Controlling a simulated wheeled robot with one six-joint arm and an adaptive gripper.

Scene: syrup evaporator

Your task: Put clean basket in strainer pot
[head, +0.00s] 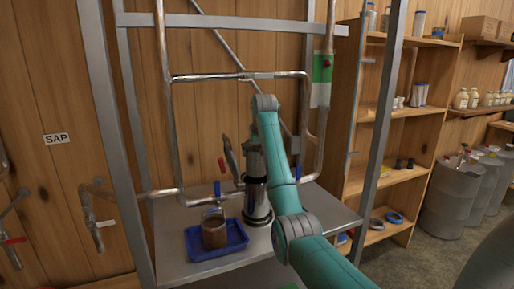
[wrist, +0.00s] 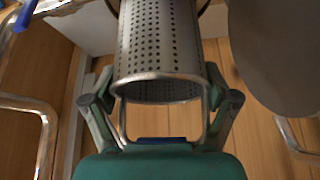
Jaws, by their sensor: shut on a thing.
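My gripper (wrist: 160,108) is shut on the clean basket (wrist: 165,45), a perforated bright metal cylinder with a wire handle, held near its rim in the wrist view. In the head view my gripper (head: 255,152) points down above the strainer pot (head: 258,208), a shiny metal cylinder on the steel shelf. The basket is upright and lined up over the pot. I cannot tell how far its lower end is inside. The pot's lid (head: 231,158) appears to stand open at the left, and a grey disc (wrist: 272,50) shows at the right in the wrist view.
A blue tray (head: 236,251) on the shelf (head: 180,265) holds a brownish basket (head: 214,233), left of the pot. Metal pipes (head: 165,110) and frame posts (head: 100,90) surround the pot. Wooden shelves (head: 375,185) and grey drums (head: 450,200) stand at the right.

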